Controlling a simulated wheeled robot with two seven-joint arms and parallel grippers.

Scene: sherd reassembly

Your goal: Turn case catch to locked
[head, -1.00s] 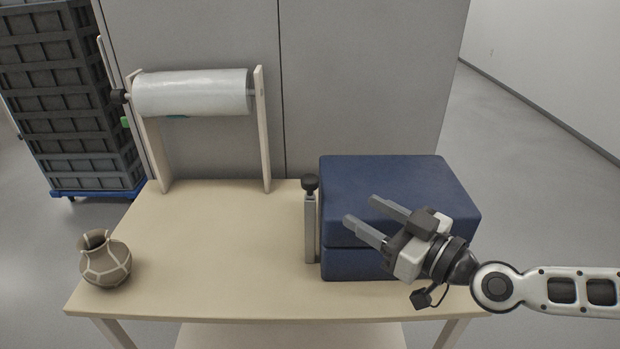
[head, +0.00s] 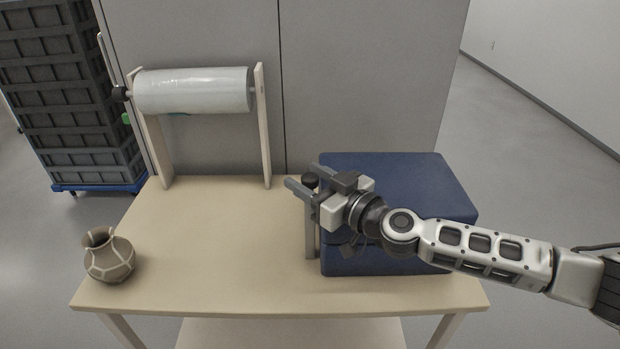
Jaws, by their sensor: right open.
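The blue case (head: 430,185) stands closed on the right part of the table. The gripper and wrist hide part of the post (head: 309,243) and the case front. My left gripper is not in view.
A patterned vase (head: 109,256) stands at the table's left front. A film roll (head: 192,90) hangs on a wooden stand at the back left. Stacked dark crates (head: 70,100) stand on the floor beyond. The middle of the table (head: 220,240) is clear.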

